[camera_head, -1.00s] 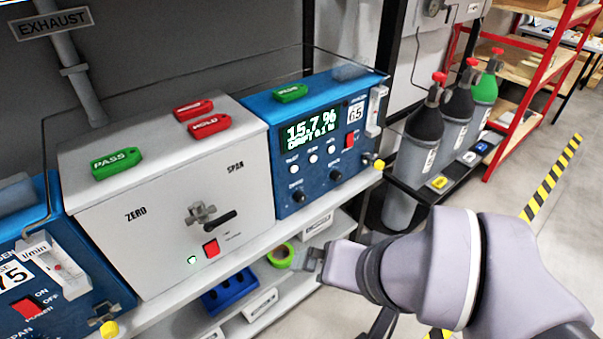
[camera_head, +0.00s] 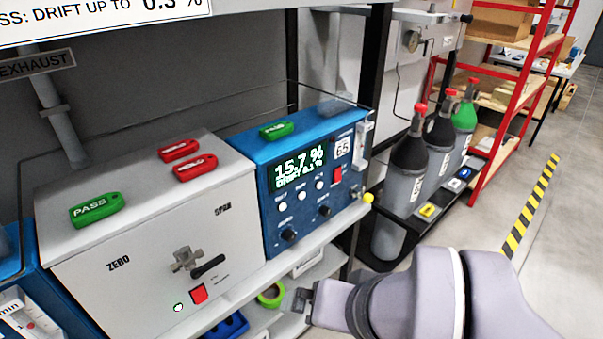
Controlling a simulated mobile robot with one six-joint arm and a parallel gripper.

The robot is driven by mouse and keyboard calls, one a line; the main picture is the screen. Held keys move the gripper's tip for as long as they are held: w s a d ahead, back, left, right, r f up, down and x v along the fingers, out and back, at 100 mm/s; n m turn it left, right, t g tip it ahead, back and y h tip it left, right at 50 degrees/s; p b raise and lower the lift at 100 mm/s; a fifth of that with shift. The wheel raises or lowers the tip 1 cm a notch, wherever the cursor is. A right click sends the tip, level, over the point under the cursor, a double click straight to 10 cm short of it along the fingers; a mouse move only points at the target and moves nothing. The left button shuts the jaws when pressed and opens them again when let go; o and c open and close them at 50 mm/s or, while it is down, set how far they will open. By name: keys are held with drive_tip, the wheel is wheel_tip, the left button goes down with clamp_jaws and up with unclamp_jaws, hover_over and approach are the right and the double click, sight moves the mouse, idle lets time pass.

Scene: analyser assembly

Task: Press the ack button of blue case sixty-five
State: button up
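The blue case marked 65 (camera_head: 255,160) stands on the shelf at the middle of the view, its front facing me. Its lit display (camera_head: 299,172) reads 15.7 % with a drift line below. Three small white round buttons, left (camera_head: 283,208), middle (camera_head: 301,196) and right (camera_head: 319,185), sit in a slanting row under the display. Their labels are too small to read. Two black knobs (camera_head: 289,235) are lower, and a red switch (camera_head: 338,175) is at right. My gripper (camera_head: 298,300) is below and in front of the case, apart from it; its finger opening is unclear.
A grey ZERO/SPAN box (camera_head: 140,245) stands left of the case, with red and green tags on top. A yellow knob (camera_head: 367,197) sticks out at the case's lower right. Green tape (camera_head: 271,295) lies on the lower shelf. Gas cylinders (camera_head: 408,185) stand to the right.

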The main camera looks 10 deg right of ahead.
clamp_jaws()
idle(1.4)
drive_tip(key=shift+a, duration=0.1)
